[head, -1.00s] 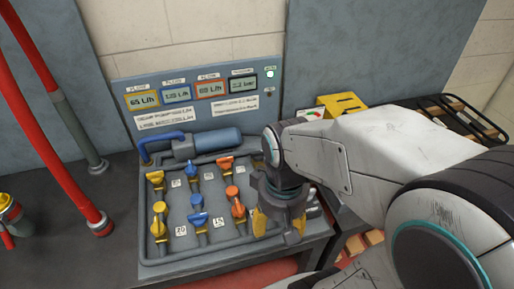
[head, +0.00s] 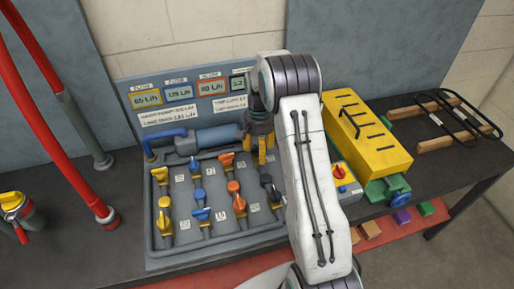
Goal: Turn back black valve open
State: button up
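The valve board (head: 150,246) carries yellow, blue, orange and black valves in two rows. A front black valve (head: 270,187) shows at the right end of the front row, left of my arm. The back black valve is not clearly seen; my gripper covers that end of the back row. My gripper (head: 261,150) points down there, its yellow fingers low over the board. Whether they are apart or closed on a handle is not clear. The back orange valve (head: 226,160) stands just left of my gripper, with the back blue valve (head: 195,170) further left.
Flow displays (head: 180,94) line the panel behind; my arm hides the rightmost part. A yellow box (head: 370,140) and a red knob (head: 339,171) stand right of my arm. Red pipes (head: 62,150) rise at left. A black rack (head: 455,115) lies at far right.

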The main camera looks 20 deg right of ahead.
aim_at(257, 148)
jog(key=w+r+m, duration=0.1)
jog(key=w+m, duration=0.1)
jog(key=w+d+r+m+t, duration=0.1)
jog(key=w+r, duration=0.1)
jog(key=shift+r+m, duration=0.1)
jog(key=shift+m, duration=0.3)
jog(key=shift+w+r+m, duration=0.15)
jog(key=shift+r+m, duration=0.05)
jog(key=shift+m, duration=0.7)
jog(key=m, duration=0.4)
jog(key=shift+s+f+m, duration=0.1)
jog(key=shift+s+m, duration=0.15)
jog(key=shift+m, duration=0.05)
jog(key=shift+f+p, duration=0.65)
jog(key=shift+f, duration=3)
jog(key=shift+c, duration=0.3)
jog(key=shift+r, duration=0.1)
grip_shut()
